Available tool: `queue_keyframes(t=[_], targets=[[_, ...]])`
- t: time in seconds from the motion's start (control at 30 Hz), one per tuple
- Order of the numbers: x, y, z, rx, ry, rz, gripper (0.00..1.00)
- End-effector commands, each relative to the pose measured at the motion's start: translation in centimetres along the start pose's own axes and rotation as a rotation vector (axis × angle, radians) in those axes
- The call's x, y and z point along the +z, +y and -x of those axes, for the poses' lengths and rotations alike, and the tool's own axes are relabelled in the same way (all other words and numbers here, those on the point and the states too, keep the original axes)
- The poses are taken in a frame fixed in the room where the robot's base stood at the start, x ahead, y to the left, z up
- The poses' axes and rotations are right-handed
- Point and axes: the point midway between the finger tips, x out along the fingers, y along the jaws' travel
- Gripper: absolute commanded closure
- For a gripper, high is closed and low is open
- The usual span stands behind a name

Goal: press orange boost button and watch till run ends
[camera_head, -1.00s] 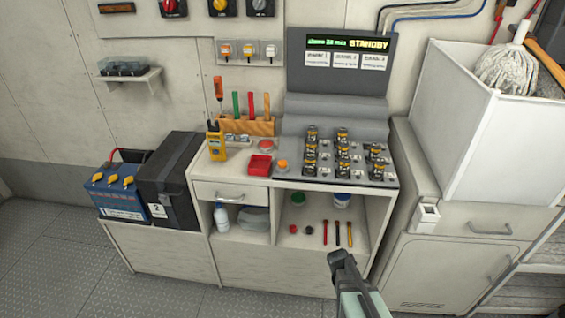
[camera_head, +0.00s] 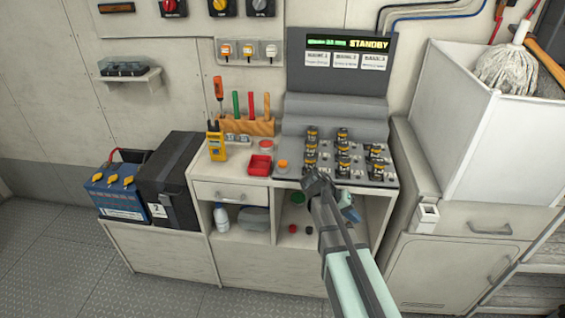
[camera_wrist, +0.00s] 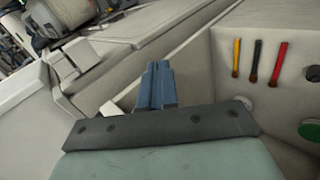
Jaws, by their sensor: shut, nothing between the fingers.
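The orange button (camera_head: 283,165) sits on a small grey base at the front left of the dark console panel (camera_head: 293,183). Nothing touches it. The display (camera_head: 348,44) above reads STANDBY in yellow, with a green line too small to read. My arm reaches up in front of the cabinet, its bend just below the panel's front edge, right of the button. My gripper (camera_wrist: 158,72) shows in the wrist view, shut and empty, with a pale cabinet wall beyond. The button is not in the wrist view.
Several yellow-and-black cylinders (camera_head: 343,147) stand on the panel, close to my arm. A red tray (camera_head: 260,165) and a yellow meter (camera_head: 216,146) lie left of the button. The open shelf below holds coloured tools, which show in the wrist view (camera_wrist: 256,62).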

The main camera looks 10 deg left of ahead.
Motion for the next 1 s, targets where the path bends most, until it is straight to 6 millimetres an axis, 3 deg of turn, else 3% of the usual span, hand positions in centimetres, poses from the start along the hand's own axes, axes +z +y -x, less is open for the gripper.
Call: queue_keyframes(t=[0.43, 0.63, 1.0], targets=[[-5.8, 5.2, 11.3, 0.074, 0.135, -0.162, 1.00], [-8.4, 4.3, 18.2, 0.020, 0.224, -0.185, 1.00], [-11.2, 0.0, 30.4, -0.146, 0.376, -0.154, 1.00]])
